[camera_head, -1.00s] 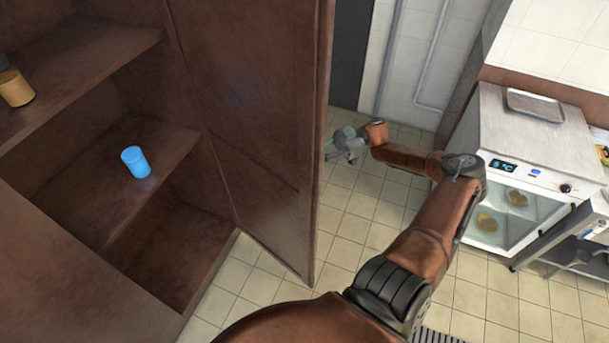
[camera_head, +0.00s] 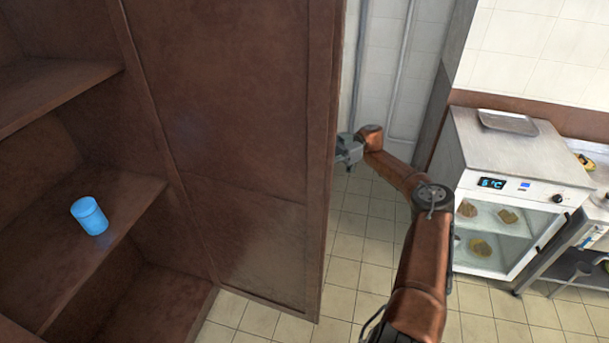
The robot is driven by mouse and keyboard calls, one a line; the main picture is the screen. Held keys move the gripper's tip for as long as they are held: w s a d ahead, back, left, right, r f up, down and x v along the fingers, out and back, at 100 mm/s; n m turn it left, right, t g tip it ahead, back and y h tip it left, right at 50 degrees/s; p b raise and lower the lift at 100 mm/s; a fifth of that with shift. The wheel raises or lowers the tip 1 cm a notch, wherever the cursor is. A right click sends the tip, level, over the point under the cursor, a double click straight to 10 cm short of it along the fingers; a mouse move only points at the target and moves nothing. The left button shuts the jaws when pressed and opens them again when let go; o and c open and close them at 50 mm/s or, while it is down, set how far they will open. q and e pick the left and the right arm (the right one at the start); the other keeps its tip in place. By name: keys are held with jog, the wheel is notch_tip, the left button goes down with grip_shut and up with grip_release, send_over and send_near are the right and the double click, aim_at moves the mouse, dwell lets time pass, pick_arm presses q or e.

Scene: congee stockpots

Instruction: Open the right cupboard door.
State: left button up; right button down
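The right cupboard door (camera_head: 250,150) is a tall brown panel that stands swung out from the cupboard, with its inner face toward me. The open cupboard interior with its shelves (camera_head: 105,185) shows to the left of it. My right gripper (camera_head: 345,150) is at the door's outer edge, partly hidden behind the door. I cannot tell whether its fingers are open or shut, or whether they touch the door. My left gripper is not in view.
A white glass-fronted cabinet (camera_head: 515,190) with a metal tray (camera_head: 508,122) on top stands at the right. Tiled floor (camera_head: 350,240) lies clear between door and cabinet.

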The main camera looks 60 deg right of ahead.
jog(key=shift+d+f, duration=0.15)
jog(key=shift+d, duration=0.15)
jog(key=c, duration=2.2)
grip_release()
jog(key=shift+s+d, duration=0.15)
jog(key=shift+s, duration=0.05)
jog(key=shift+o, duration=0.9)
jog(key=shift+w, duration=0.2)
jog(key=shift+r, duration=0.2)
